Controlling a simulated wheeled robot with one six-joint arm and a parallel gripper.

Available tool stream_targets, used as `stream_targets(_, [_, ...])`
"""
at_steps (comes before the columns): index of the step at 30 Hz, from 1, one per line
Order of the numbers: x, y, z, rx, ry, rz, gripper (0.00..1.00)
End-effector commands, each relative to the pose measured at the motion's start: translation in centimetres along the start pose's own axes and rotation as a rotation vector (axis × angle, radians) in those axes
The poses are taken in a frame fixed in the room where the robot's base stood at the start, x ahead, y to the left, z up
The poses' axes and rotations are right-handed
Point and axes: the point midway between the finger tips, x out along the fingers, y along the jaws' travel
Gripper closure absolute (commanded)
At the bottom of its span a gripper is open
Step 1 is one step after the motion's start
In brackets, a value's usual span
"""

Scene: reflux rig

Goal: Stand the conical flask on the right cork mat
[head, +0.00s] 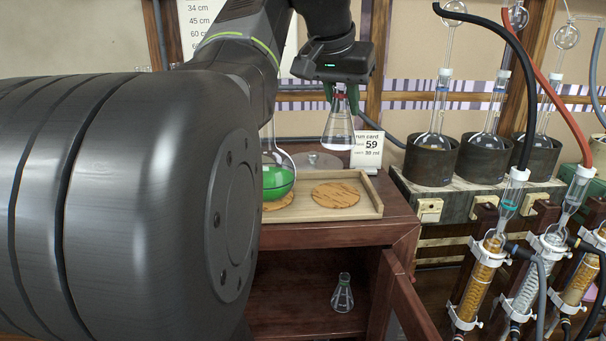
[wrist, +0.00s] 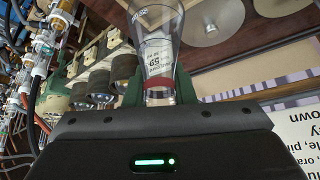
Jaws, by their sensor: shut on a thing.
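My gripper (head: 341,92) is shut on the neck of the clear conical flask (head: 338,128) and holds it upright in the air above the back right of the wooden tray. The flask also shows in the wrist view (wrist: 160,40), with a red band at its neck between the green fingers (wrist: 158,92). The right cork mat (head: 336,195) lies bare in the tray (head: 370,209), below the flask. A round flask with green liquid (head: 277,180) stands on the left cork mat (head: 279,203), partly hidden by my arm.
A run card (head: 367,148) and a grey round lid-like thing (head: 316,163) stand behind the tray. A smaller conical flask (head: 342,294) sits on the shelf below. Round flasks in dark heaters (head: 431,160) and glass columns with hoses are at right.

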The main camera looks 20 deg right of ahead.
Motion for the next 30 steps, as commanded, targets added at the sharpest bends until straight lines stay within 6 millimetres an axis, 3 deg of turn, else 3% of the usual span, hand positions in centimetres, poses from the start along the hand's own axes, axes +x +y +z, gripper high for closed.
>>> stream_targets(24, [8.3,0.0,4.8,0.0,-0.002,0.001,1.0])
stream_targets(30, [8.7,0.0,5.0,0.0,0.0,0.0,1.0])
